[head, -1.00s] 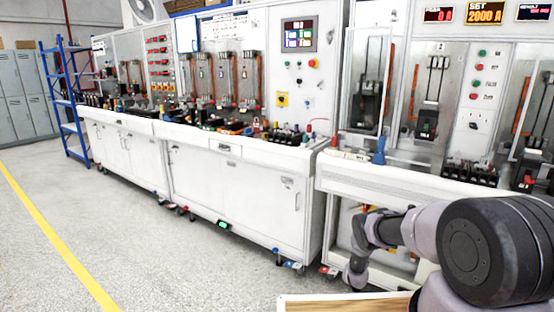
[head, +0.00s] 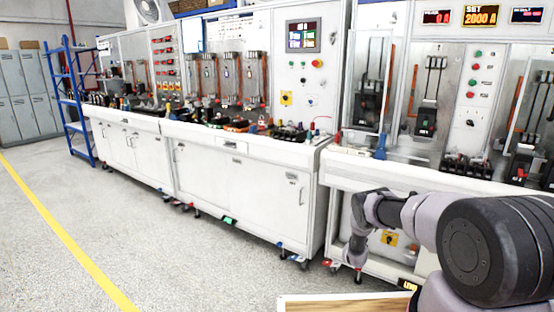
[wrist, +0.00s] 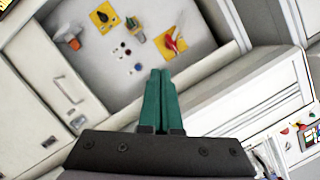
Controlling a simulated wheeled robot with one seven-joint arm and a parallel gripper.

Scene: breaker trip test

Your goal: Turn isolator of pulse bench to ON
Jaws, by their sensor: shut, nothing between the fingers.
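The pulse bench is the white bench (head: 430,183) at the right of the head view, with a red "0 A" and an amber "2000 A" display above. Under its worktop, a yellow plate with a dark knob (head: 389,238) shows just past my arm. The wrist view shows a grey panel with a yellow plate with a black knob (wrist: 104,17) and a yellow plate with a red handle (wrist: 172,43). I cannot tell which is the isolator, nor its setting. My gripper (wrist: 161,73) has green fingers, shut and empty, pointing toward this panel; contact is not visible.
The middle white bench (head: 240,185) stands left of the pulse bench. In the wrist view, a white door with a handle (wrist: 68,90) lies left of the panel and a pale rail (wrist: 215,68) runs at its right. Open floor (head: 120,230) lies left.

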